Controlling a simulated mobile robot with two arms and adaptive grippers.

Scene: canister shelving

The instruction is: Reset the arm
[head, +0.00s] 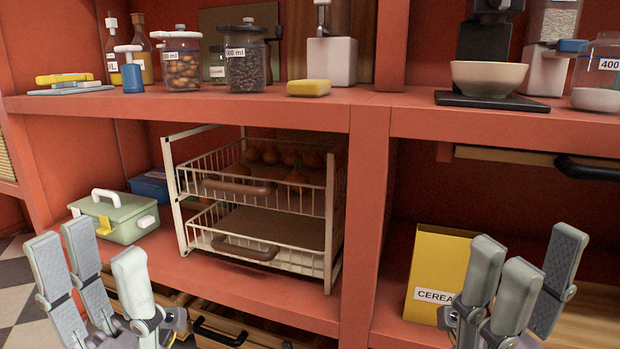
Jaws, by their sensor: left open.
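My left gripper (85,243) is at the lower left, in front of the lower shelf near the green toolbox. Its grey fingers point up and stand apart, with nothing between them. My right gripper (527,247) is at the lower right, in front of the yellow cereal box (437,262), and hides part of that box. Its fingers also point up, spread apart and empty. Both forearms are mostly out of view.
The red shelf (370,140) holds jars (245,65), a yellow sponge (308,88) and a bowl (489,78) above. Below are a wire basket rack (255,200) with onion-like produce and a green toolbox (115,217). Drawers with dark handles (220,331) lie under it.

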